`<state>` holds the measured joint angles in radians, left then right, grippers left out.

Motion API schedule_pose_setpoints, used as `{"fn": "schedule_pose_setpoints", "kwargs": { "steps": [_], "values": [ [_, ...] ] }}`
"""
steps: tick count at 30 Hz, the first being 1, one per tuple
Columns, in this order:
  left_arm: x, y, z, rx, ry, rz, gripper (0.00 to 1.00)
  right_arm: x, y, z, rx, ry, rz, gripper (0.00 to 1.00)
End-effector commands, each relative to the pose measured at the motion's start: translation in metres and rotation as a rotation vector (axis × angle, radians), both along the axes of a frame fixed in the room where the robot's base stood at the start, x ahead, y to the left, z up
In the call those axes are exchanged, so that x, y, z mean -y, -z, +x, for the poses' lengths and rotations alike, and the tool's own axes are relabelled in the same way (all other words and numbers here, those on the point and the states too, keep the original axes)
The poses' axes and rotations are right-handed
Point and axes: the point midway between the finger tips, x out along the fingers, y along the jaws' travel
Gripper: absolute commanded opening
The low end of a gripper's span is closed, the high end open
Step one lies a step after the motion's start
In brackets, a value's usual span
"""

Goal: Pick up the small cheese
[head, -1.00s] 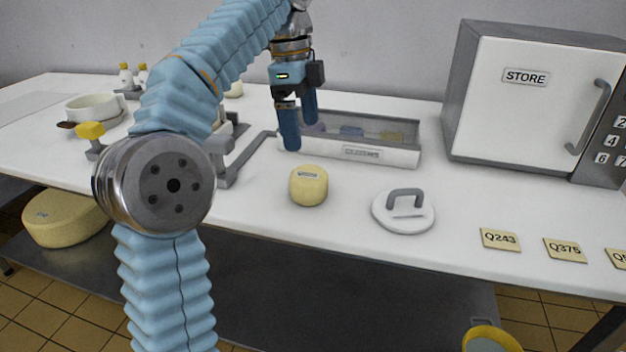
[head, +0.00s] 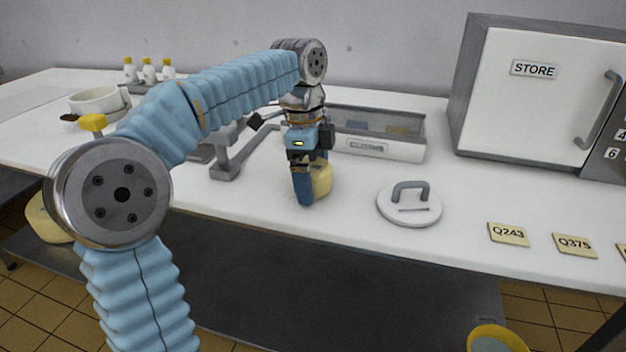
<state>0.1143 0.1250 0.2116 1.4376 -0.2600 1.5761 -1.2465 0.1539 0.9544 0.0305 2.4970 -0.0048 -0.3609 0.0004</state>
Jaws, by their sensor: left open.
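The small cheese (head: 322,181) is a pale yellow round block standing on the white counter near its front edge. My left gripper (head: 307,188) points down at the cheese, with a blue finger in front of its left side. The fingers are open. The gripper hides much of the cheese and its label, and I cannot tell whether a finger touches it. My right gripper does not show.
A white lid with a grey handle (head: 409,204) lies right of the cheese. A labelled tray (head: 376,147) stands behind it, and a grey metal frame (head: 225,168) to the left. Number cards (head: 508,234) and the STORE cabinet (head: 535,100) are at the right.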

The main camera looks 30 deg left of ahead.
Motion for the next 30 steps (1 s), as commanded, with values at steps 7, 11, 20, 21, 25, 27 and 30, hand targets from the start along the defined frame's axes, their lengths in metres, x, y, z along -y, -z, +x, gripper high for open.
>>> {"fn": "schedule_pose_setpoints", "kwargs": {
  "steps": [7,11,20,21,25,27,30],
  "values": [
    [0.0,0.001,0.0,0.001,0.0,0.0,0.98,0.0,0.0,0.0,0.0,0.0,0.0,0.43],
    [0.0,0.001,0.0,0.001,0.0,0.0,0.79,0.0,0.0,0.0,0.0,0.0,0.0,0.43],
    [0.0,0.001,0.0,0.002,0.0,-0.001,0.4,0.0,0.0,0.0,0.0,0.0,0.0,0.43],
    [0.0,0.001,0.0,0.002,0.0,-0.001,0.4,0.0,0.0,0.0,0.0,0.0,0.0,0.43],
    [0.0,0.0,0.0,0.002,0.0,-0.001,0.4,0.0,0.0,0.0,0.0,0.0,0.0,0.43],
    [0.0,-0.002,0.0,0.002,0.0,-0.001,0.4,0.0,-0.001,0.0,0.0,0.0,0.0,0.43],
    [0.0,-0.01,0.001,0.003,0.0,0.0,0.4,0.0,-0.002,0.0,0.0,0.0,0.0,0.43]
  ]
}}
